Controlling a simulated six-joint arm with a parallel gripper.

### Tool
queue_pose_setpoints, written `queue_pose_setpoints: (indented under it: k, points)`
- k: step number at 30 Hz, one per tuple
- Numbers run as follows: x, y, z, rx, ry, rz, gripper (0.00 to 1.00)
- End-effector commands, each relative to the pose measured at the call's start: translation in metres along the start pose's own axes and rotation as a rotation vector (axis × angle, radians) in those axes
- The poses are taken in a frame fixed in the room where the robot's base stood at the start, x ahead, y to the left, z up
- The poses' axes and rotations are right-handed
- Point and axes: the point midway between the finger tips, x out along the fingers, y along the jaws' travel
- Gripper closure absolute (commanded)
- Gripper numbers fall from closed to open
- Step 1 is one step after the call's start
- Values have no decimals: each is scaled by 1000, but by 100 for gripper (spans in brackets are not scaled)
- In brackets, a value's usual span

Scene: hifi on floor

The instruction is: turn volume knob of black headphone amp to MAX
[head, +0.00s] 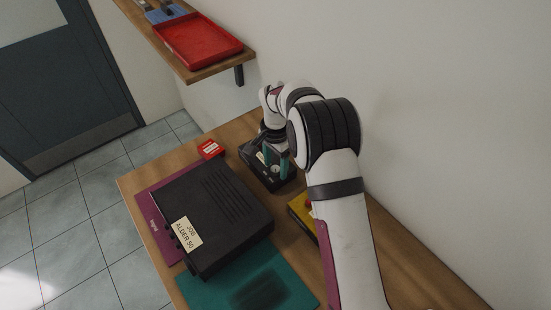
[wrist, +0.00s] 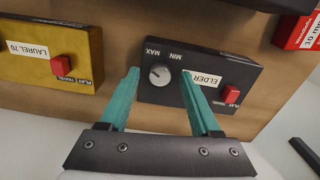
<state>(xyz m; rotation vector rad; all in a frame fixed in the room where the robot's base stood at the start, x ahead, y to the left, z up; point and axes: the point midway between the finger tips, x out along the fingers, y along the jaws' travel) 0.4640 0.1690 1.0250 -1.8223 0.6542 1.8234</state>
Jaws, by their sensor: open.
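The small black amp (head: 256,180) sits on the wooden table near the wall. In the wrist view the black amp (wrist: 225,72) appears upside down, with a pale round knob (wrist: 160,75), MAX and MIN marks above it, an ELDER label and a red switch (wrist: 231,93). The way the knob points is too small to tell surely. My gripper (wrist: 160,75) is open, its two teal fingers on either side of the knob in the picture. I cannot tell whether they touch it. In the head view my gripper (head: 275,162) is over the amp, and the knob's face is unclear.
A yellow box (wrist: 45,52) labelled LAUREL stands beside the amp; it also shows in the head view (head: 299,208). A large black unit (head: 215,205) labelled ALDER 50 sits close by. A small red box (head: 210,149) lies behind. A shelf (head: 215,70) holds a red tray (head: 200,42).

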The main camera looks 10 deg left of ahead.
Motion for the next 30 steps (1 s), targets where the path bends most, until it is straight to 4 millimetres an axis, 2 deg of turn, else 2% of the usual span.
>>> queue_pose_setpoints:
  k: [5,12,15,18,22,30]
  points:
    - [-27,-1,-1,1,3,-4,36]
    - [-103,-1,0,0,3,-5,36]
    - [-129,-1,0,0,2,-4,36]
    - [-146,0,0,-1,2,-3,36]
    - [-156,0,0,0,1,0,36]
    - [-156,0,0,0,0,0,36]
